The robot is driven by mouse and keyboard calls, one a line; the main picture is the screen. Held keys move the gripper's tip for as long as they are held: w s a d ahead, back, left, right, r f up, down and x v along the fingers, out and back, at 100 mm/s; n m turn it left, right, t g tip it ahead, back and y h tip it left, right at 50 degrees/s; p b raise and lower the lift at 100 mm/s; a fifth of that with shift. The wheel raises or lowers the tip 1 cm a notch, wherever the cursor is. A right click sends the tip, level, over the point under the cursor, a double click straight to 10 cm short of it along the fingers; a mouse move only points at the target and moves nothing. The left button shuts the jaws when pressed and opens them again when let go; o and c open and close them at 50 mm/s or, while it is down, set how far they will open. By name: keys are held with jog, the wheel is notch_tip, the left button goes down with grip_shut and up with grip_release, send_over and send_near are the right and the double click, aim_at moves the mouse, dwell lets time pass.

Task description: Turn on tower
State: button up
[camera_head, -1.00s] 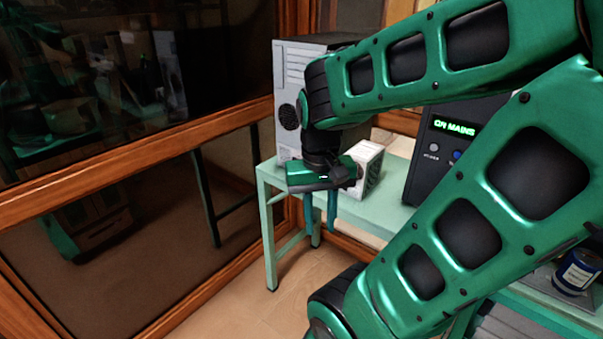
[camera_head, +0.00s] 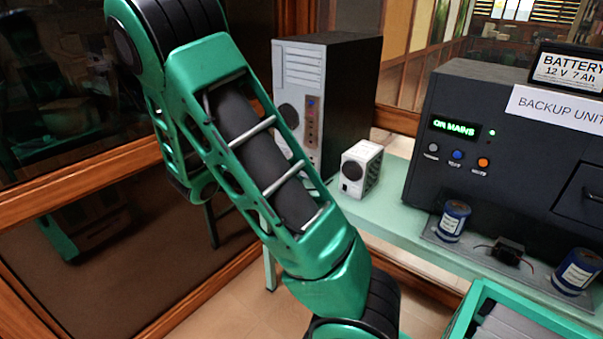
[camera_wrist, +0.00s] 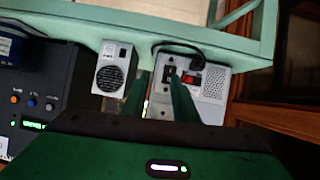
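The tower (camera_head: 345,100) is a dark case with a grey panel facing me, with vents, a fan grille and a strip of coloured ports. It stands upright on the green bench, its lower part hidden behind my arm. In the wrist view, which looks upside down, the panel (camera_wrist: 215,92) shows a red switch (camera_wrist: 191,79) beside a dark socket with a black cable. My gripper (camera_wrist: 160,75) is open and empty, its two green fingers pointing at the panel around the socket area, to the left of the red switch. I cannot tell whether they touch it. The head view does not show my gripper.
A small white box (camera_head: 362,168) with a round grille stands close beside the tower. The backup unit (camera_head: 490,130), reading "ON MAINS", stands farther right, with cans (camera_head: 453,222) before it. A glass partition (camera_head: 70,250) with wooden frame is at left.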

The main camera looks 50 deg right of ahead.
jog(key=shift+t+h, duration=0.4)
jog(key=shift+h, duration=0.1)
jog(key=x, duration=0.3)
jog(key=w+x, duration=0.1)
jog(key=x, duration=0.3)
jog(key=w+x, duration=0.1)
jog(key=x, duration=0.2)
jog(key=shift+w+d, duration=0.2)
jog(key=shift+r, duration=0.1)
grip_shut()
